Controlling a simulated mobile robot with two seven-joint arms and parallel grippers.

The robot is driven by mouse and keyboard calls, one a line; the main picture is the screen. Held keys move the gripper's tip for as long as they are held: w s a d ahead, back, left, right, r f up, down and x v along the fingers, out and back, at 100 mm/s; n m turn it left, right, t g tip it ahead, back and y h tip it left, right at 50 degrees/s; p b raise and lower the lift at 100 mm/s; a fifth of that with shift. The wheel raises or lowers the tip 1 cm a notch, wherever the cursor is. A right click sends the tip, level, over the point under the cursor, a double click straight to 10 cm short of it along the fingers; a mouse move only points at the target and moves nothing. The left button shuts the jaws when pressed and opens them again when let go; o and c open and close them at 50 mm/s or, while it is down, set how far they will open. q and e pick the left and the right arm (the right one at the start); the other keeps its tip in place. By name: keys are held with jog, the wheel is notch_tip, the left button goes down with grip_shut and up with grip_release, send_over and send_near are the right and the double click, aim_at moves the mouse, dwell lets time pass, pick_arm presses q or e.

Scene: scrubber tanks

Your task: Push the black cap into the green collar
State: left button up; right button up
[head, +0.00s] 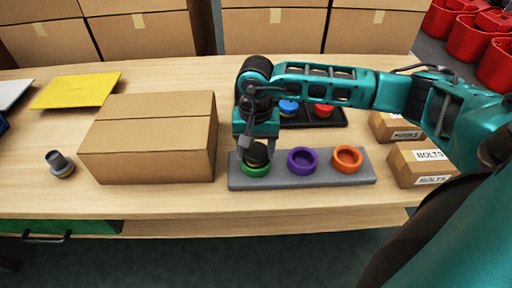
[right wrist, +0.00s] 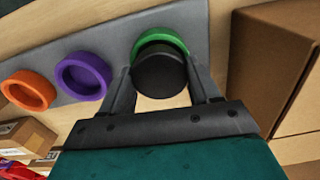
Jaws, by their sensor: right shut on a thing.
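The black cap (right wrist: 160,76) is between the fingers of my right gripper (right wrist: 161,82), which is shut on it. In the head view the cap (head: 257,152) is at the green collar (head: 256,170), at the left end of the grey block (head: 325,174). The green collar (right wrist: 158,40) shows as an arc past the cap in the right wrist view. I cannot tell how deep the cap sits in it. My right gripper (head: 257,150) points down from above. My left gripper is not in view.
A purple collar (head: 302,160) and an orange collar (head: 347,159) stand on the same block. A black tray (head: 335,118) with blue and red caps lies behind. A cardboard box (head: 150,150) stands close on the left, and small boxes (head: 425,162) stand on the right.

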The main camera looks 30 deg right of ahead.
jog(key=shift+f+b, duration=0.5)
dwell(0.8)
jog(key=o, duration=1.1)
jog(key=shift+s+f, duration=0.1)
jog(key=shift+s+d+f, duration=0.1)
jog(key=shift+d, duration=0.1)
jog(key=shift+o, duration=0.8)
jog(key=shift+r, duration=0.25)
jog(key=shift+r+p, duration=0.55)
jog(key=shift+r, duration=0.05)
jog(key=shift+w+a+r+p, duration=0.1)
jog(key=shift+r+p, duration=0.7)
jog(key=shift+r, duration=0.65)
jog(key=shift+w+a+r+p, duration=0.1)
jog(key=shift+r+p, duration=0.7)
jog(key=shift+r, duration=0.65)
